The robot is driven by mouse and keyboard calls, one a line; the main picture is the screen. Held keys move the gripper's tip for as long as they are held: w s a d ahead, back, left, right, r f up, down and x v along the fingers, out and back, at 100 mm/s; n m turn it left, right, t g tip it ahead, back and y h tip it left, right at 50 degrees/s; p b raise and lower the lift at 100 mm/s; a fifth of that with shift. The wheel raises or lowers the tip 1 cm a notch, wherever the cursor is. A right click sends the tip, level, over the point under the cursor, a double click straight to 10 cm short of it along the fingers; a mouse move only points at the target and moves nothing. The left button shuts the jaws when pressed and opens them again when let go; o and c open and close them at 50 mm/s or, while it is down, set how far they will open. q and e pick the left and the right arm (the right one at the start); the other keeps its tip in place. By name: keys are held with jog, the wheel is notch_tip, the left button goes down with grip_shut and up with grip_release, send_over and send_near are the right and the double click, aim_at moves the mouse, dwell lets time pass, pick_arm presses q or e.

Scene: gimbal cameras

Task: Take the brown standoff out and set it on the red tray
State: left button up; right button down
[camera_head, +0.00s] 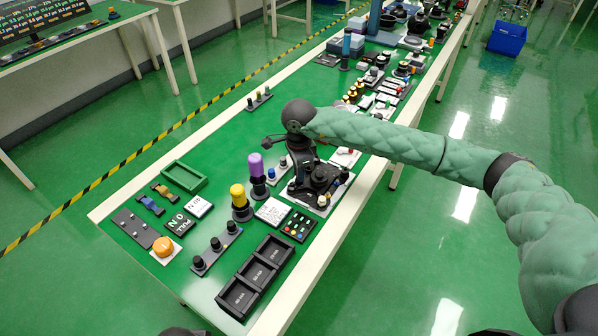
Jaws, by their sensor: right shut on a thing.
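My right arm comes in from the right and its black gripper (302,178) points down at the near-right part of the green table (225,150). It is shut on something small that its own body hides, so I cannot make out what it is. The gripper is over or next to a black device (322,179) on a pale plate; I cannot tell whether they touch. I cannot pick out the brown standoff or a red tray for certain in this view. My left gripper is not in view.
A purple-topped post (256,166) and a yellow-topped post (239,196) stand left of the gripper. A black compartment tray (247,290), a green open tray (184,177) and an orange button (163,246) lie nearer. Many small parts crowd the far end. The table's left middle is clear.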

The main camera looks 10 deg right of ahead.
jog(key=shift+r, duration=1.25)
jog(key=shift+s+f, duration=0.1)
